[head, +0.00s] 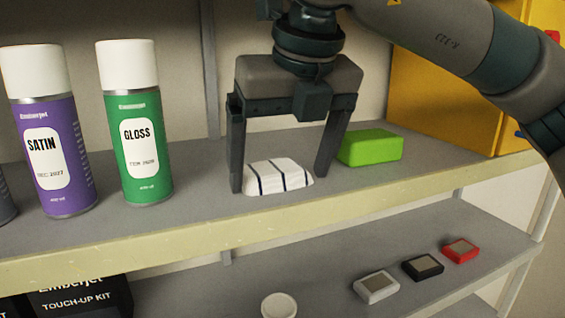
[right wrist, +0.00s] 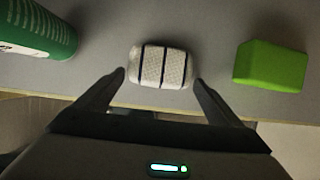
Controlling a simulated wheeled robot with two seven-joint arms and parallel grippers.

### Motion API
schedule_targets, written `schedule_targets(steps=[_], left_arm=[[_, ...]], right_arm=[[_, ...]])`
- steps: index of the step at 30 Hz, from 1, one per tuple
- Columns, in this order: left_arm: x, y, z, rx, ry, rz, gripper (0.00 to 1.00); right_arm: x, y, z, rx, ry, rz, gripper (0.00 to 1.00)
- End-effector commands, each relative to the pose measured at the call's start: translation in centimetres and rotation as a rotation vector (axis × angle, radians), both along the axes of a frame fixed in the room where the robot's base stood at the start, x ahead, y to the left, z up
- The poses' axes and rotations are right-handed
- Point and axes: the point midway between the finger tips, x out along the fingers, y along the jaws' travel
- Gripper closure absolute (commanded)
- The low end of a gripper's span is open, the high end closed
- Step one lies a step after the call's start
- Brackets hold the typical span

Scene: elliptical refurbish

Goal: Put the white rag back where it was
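The white rag (head: 276,177), folded and with dark stripes, lies on the upper shelf near its front edge. It also shows in the right wrist view (right wrist: 160,68), just beyond the fingertips. My right gripper (head: 280,188) is open above the rag, fingers pointing down, one on each side of it. In the right wrist view gaps show between the rag and both fingertips (right wrist: 160,80). My left gripper is not in view.
A green spray can (head: 135,125) and a purple one (head: 52,135) stand left of the rag. A green block (head: 370,147) lies close on the right, before a yellow case (head: 440,90). The lower shelf (head: 330,265) holds small blocks, a white round thing (head: 279,305) and a dark box (head: 80,298).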

Motion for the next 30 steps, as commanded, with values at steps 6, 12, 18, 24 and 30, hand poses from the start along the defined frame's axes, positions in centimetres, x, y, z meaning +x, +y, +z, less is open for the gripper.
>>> schedule_targets(steps=[6,12,18,24,30], left_arm=[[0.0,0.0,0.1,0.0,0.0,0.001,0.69],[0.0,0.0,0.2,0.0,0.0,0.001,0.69],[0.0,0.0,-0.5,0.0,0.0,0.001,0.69],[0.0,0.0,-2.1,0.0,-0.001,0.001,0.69],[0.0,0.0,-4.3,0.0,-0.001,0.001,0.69]], right_arm=[[0.0,0.0,0.1,0.0,0.0,0.0,0.01],[0.0,0.0,0.2,0.0,0.0,0.0,0.01],[-0.3,-0.1,1.0,0.0,-0.002,-0.001,0.01],[-1.4,-0.5,3.6,0.001,-0.003,-0.002,0.01],[-4.5,-1.8,4.3,0.0,-0.004,0.001,0.01]])
